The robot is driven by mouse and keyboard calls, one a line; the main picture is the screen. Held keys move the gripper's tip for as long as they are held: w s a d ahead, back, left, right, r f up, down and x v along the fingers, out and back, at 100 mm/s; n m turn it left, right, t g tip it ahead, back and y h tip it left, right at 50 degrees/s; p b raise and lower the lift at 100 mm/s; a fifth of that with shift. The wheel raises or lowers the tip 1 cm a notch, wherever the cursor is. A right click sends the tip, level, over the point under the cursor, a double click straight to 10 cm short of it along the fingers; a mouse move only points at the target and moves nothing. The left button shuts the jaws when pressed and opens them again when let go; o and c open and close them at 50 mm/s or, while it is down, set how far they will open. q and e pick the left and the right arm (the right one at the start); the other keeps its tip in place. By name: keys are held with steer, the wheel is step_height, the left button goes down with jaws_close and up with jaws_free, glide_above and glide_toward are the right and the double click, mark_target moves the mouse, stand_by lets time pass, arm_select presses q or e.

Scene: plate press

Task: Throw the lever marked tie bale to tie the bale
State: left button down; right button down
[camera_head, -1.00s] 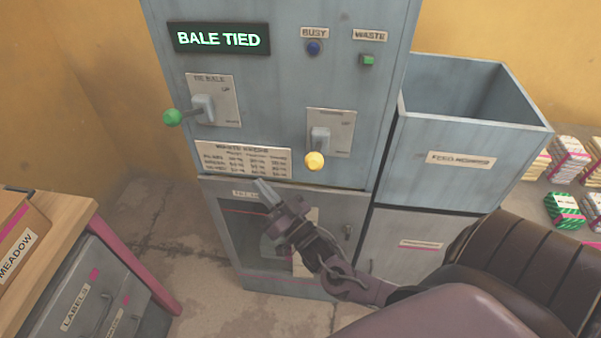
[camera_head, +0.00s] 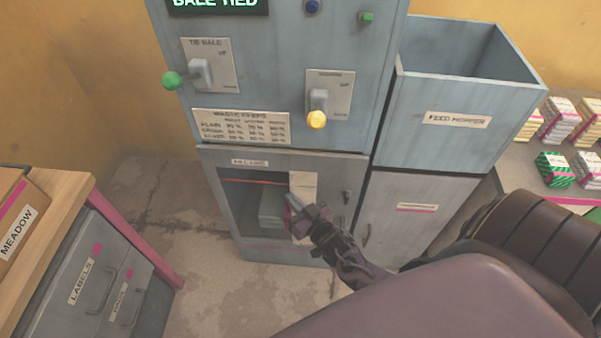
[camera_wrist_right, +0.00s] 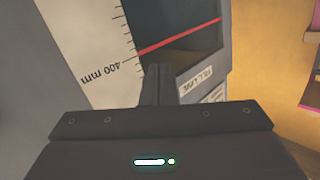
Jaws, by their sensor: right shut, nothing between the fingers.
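The lever marked tie bale has a green knob (camera_head: 172,81) and a grey hub on its plate (camera_head: 218,62), on the upper left of the machine front. Its knob points out to the left. The display (camera_head: 218,4) above is cut by the top edge and reads bale tied in green. My right gripper (camera_head: 291,201) is shut and empty, in front of the lower door's window, below and right of the lever and apart from it. In the right wrist view its closed fingers (camera_wrist_right: 158,82) point at the window and a millimetre scale (camera_wrist_right: 95,50). My left gripper is not in view.
A yellow-knobbed lever (camera_head: 317,119) sits right of the tie bale lever. The feed hopper (camera_head: 470,150) stands at the right, beside a table of wrapped stacks (camera_head: 555,169). A wooden-topped drawer unit (camera_head: 70,195) stands at the left. Bare floor lies between it and the machine.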

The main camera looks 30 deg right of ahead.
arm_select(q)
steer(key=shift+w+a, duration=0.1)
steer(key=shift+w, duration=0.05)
arm_select(e)
steer(key=shift+s+d+f+g, duration=0.2)
steer(key=shift+s+f, duration=0.1)
steer(key=shift+f, duration=0.3)
steer(key=shift+s+d+f+g, duration=0.1)
steer(key=shift+s+f+g, duration=0.15)
steer(key=shift+f, duration=0.3)
